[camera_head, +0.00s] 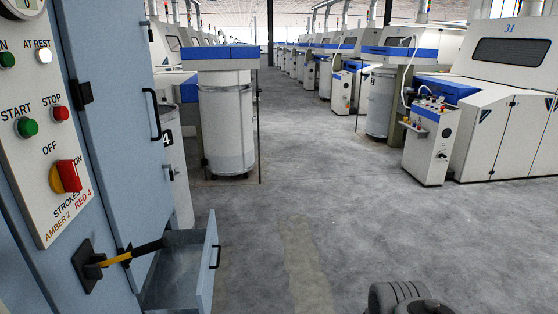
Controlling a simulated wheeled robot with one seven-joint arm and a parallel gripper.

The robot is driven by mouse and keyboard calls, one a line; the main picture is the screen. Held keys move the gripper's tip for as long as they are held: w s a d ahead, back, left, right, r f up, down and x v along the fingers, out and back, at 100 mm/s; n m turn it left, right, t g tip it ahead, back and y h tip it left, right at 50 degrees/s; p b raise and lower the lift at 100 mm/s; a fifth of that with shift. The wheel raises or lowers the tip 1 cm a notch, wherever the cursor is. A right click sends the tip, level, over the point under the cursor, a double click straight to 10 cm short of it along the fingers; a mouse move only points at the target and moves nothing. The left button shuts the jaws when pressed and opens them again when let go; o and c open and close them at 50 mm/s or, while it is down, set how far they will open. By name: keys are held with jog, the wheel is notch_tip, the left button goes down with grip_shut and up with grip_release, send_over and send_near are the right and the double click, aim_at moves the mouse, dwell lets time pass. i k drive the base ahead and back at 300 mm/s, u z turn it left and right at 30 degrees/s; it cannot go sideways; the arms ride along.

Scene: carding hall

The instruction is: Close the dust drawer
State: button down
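The dust drawer (209,265) is a light-blue metal drawer low on the cabinet at the left. It stands pulled out, and its open top shows a grey inside with some dark matter at the back. A dark bar handle (216,256) is on its front, facing right. The drawer's lower part is cut off by the bottom edge. A dark, ribbed, rounded part, seemingly of my arm, shows at the bottom right, well apart from the drawer. No gripper fingers show.
A yellow-and-black lever (120,257) sticks out from the cabinet (112,140) across the drawer's back. A control panel (40,130) is at left. A white can (228,125) stands beyond. The grey floor (330,220) right of the drawer is clear; machines line the aisle.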

aim_at(180, 278)
jog(key=z, duration=0.05)
jog(key=i, duration=1.7)
jog(key=u, duration=0.8)
jog(key=i, duration=0.85)
jog(key=u, duration=1.45)
jog(key=i, duration=0.5)
jog(key=u, duration=0.45)
